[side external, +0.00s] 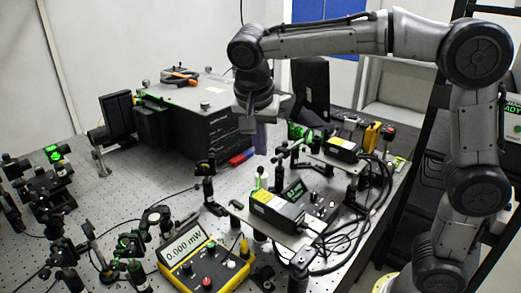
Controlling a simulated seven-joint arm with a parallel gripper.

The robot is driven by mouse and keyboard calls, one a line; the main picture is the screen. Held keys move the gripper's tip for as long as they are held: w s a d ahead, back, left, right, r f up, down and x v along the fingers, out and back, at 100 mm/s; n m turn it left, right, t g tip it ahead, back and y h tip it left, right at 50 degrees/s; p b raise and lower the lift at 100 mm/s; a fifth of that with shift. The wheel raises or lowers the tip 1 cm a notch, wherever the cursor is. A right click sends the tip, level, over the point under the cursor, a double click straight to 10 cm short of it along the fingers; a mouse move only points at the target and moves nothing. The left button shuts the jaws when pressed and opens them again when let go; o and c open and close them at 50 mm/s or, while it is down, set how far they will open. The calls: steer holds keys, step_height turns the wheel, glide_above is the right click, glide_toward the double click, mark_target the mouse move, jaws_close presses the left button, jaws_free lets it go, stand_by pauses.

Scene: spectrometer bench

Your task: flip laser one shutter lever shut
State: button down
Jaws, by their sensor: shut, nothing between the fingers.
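Two black laser boxes with yellow labels stand on the bench: a nearer laser (282,211) at lower centre and a farther laser (342,149) to the right of my gripper. I cannot tell which is laser one. The shutter levers are too small to make out. My gripper (261,149) hangs fingers down in front of the large black box, above the bench and apart from both lasers. It is shut and empty, up and to the left of the nearer laser and left of the farther one.
A yellow power meter (203,266) reading 0.000 mW stands at the front. Mounted optics and posts crowd around the nearer laser. Cables (372,205) run along the right. Bare perforated bench (150,180) lies left of centre.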

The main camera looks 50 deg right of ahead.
steer(key=v, duration=0.8)
steer(key=shift+d+r, duration=0.2)
steer(key=shift+d, duration=0.05)
